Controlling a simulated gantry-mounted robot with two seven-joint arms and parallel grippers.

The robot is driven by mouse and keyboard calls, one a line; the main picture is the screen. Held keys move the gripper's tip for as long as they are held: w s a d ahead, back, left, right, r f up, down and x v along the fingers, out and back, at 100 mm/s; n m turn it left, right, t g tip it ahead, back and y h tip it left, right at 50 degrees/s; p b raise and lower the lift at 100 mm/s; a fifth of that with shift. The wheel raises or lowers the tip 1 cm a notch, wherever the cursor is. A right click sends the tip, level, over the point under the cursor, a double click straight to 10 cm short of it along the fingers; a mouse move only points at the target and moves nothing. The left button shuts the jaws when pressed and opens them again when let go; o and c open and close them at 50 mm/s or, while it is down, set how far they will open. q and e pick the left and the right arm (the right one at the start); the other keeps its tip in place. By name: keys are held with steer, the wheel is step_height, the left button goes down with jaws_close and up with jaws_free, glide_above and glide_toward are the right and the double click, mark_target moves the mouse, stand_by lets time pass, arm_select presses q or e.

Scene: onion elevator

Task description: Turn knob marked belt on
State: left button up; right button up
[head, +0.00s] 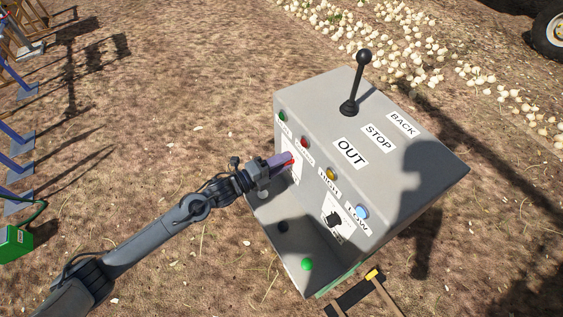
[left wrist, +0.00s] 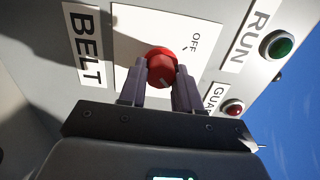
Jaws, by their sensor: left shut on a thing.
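The red belt knob (left wrist: 161,66) sits on a white plate (left wrist: 130,30) beside the BELT label (left wrist: 87,46) in the left wrist view. An OFF mark is printed near it. My left gripper (left wrist: 160,88) has its two fingers on either side of the knob and is shut on it. In the head view, my left gripper (head: 287,161) reaches the front face of the grey control box (head: 330,110) and partly hides the knob (head: 291,160). My right gripper is in neither view.
A black lever (head: 357,85) stands on top of the box by the OUT, STOP and BACK labels. A black knob (head: 334,219) and coloured lamps are on the front. A green button (head: 306,264) is on the lower ledge. Onions lie on the ground behind.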

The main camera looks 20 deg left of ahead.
arm_select(q)
steer(key=o, duration=1.1)
steer(key=shift+c, duration=0.2)
steer(key=v, duration=1)
steer(key=shift+s+a, duration=0.3)
